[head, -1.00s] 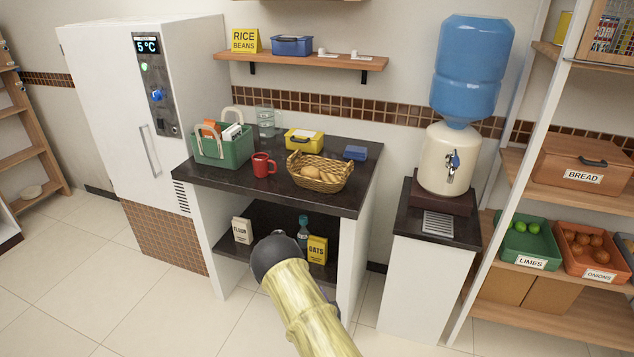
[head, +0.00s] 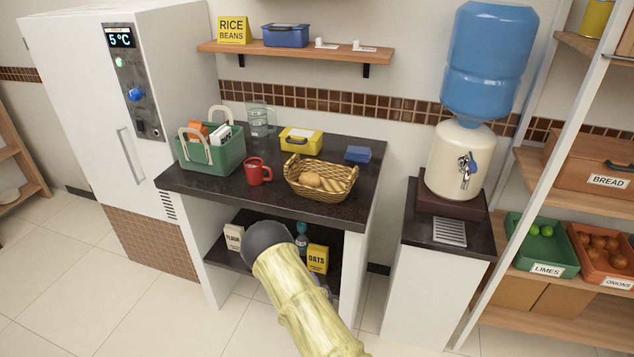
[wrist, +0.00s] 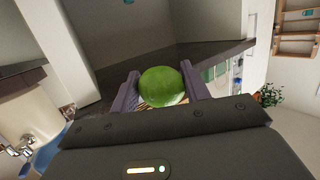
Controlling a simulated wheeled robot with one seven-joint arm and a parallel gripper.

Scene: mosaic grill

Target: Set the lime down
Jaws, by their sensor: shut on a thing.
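In the wrist view, my gripper (wrist: 161,92) is shut on a green lime (wrist: 162,87), with a purple-grey finger on each side of it.
The counter top (head: 270,207) carries a green caddy (head: 217,160), a red mug (head: 257,171), a wicker basket with bread (head: 322,193), a yellow box (head: 301,142) and a blue box (head: 358,153). A water dispenser (head: 452,165) stands to the right.

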